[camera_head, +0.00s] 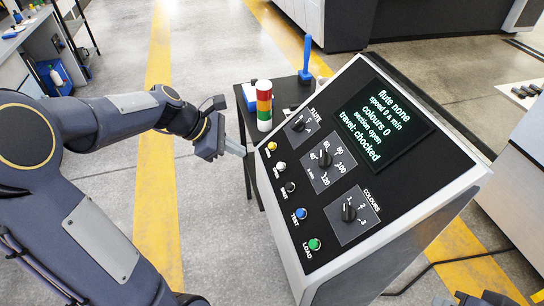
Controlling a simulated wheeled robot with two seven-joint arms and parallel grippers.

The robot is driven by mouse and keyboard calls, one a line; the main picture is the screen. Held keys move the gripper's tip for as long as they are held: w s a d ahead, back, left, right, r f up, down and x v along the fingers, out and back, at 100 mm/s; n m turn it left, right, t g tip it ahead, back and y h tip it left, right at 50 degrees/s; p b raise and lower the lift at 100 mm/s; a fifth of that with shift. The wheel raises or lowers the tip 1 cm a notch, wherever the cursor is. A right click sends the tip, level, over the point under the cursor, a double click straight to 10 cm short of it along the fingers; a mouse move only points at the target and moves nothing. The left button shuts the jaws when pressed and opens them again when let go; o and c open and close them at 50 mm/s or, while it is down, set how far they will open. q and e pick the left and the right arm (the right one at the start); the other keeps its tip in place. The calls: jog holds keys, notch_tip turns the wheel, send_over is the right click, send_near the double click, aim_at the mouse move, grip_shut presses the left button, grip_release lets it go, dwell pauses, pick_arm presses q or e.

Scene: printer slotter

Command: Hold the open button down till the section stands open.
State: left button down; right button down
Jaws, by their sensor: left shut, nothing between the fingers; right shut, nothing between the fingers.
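The slanted control panel (330,215) stands right of centre. A column of round buttons runs down its left side: yellow (272,146), white (280,167), black (290,187), blue (301,213) and green (314,244). The blue one is labelled TEST and the green one LOAD; the upper labels are too small to read surely. The screen (383,122) reads "section open" and "travel: chocked". My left gripper (240,149) is shut and empty, just left of the panel edge near the yellow button, apart from it. The section itself cannot be made out.
Three dials sit beside the buttons. Floor left of the panel is clear.

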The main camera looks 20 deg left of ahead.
aim_at(279, 166)
pick_arm(q)
jog(key=w+n, duration=0.1)
jog(key=w+a+f+n, duration=0.1)
jog(key=w+n, duration=0.1)
jog(key=shift+w+a+f, duration=0.1)
jog(key=shift+a+f, duration=0.1)
jog(key=shift+a, duration=0.05)
jog(key=p+x, duration=0.1)
jog(key=x, duration=1.3)
